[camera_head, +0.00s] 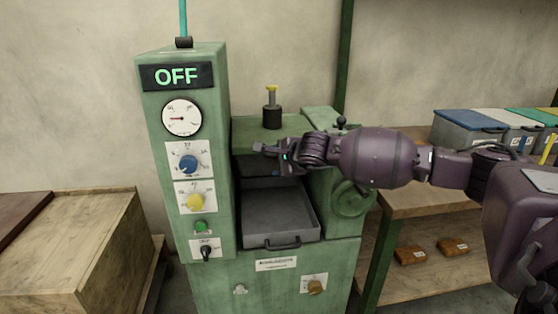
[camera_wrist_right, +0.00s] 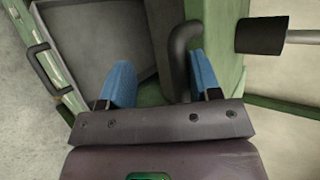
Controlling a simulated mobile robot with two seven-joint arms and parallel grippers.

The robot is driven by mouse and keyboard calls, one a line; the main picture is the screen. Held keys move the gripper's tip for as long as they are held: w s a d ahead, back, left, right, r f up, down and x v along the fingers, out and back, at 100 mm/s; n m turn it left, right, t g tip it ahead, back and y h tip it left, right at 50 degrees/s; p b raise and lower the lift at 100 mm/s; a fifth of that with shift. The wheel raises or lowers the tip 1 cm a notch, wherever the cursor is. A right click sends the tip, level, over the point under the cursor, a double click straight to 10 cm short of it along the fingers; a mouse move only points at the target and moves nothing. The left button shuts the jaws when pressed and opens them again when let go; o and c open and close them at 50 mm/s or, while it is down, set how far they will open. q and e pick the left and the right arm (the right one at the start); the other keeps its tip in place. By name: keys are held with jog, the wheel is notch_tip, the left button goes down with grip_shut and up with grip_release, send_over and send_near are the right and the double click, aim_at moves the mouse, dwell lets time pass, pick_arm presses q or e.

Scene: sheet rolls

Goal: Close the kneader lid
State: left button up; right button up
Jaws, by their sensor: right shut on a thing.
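The kneader is a green machine (camera_head: 275,280) with a dark grey open tray-like chamber (camera_head: 280,215) at its front. A green section that looks like the lid (camera_head: 245,130) is behind the chamber; it also shows in the right wrist view (camera_wrist_right: 222,30). My right gripper (camera_head: 268,150) is at the chamber's rear, in front of this section. In the right wrist view a dark curved handle (camera_wrist_right: 178,50) lies between its blue fingers (camera_wrist_right: 163,82), close to the right finger. The gripper is shut on this handle. The exact contact is partly hidden. My left gripper is not in view.
A control column (camera_head: 150,130) reading OFF stands left of the chamber. A black plunger with a yellow top (camera_head: 272,110) rises behind the gripper. A wooden crate (camera_head: 75,250) is at left. A bench with lidded bins (camera_head: 465,130) is at right.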

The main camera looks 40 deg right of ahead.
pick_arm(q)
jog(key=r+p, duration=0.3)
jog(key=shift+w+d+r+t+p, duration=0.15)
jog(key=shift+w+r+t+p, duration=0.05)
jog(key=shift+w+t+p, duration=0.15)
pick_arm(e)
jog(key=v, duration=1)
jog(key=shift+s+r, duration=0.2)
jog(key=shift+s, duration=0.15)
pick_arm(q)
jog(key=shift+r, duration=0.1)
